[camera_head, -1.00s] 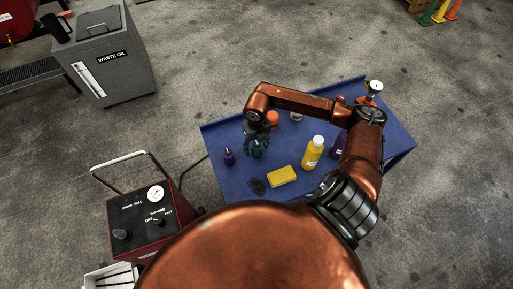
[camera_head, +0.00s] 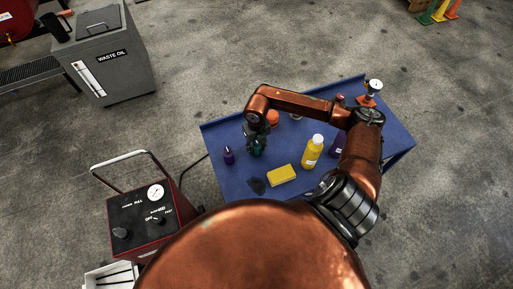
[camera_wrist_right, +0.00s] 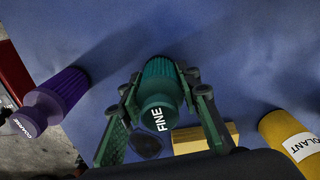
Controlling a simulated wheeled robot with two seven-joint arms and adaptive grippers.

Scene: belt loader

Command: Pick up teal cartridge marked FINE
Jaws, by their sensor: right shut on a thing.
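The teal cartridge marked FINE (camera_wrist_right: 158,95) is between the two fingers of my right gripper (camera_wrist_right: 160,100) in the right wrist view, its label facing the camera. My right gripper is shut on it. In the head view the teal cartridge (camera_head: 257,150) shows as a small patch below the right gripper (camera_head: 256,143), over the left part of the blue table (camera_head: 226,180). I cannot tell for sure whether its base is clear of the table. My left gripper is not in view.
A purple cartridge marked COARSE (camera_wrist_right: 58,97) stands to the left. A yellow sponge (camera_head: 283,174), a dark flat piece (camera_head: 256,185) and a yellow bottle (camera_head: 312,152) are nearby. An orange item (camera_head: 272,118) is behind. A red cart (camera_head: 150,215) stands front left.

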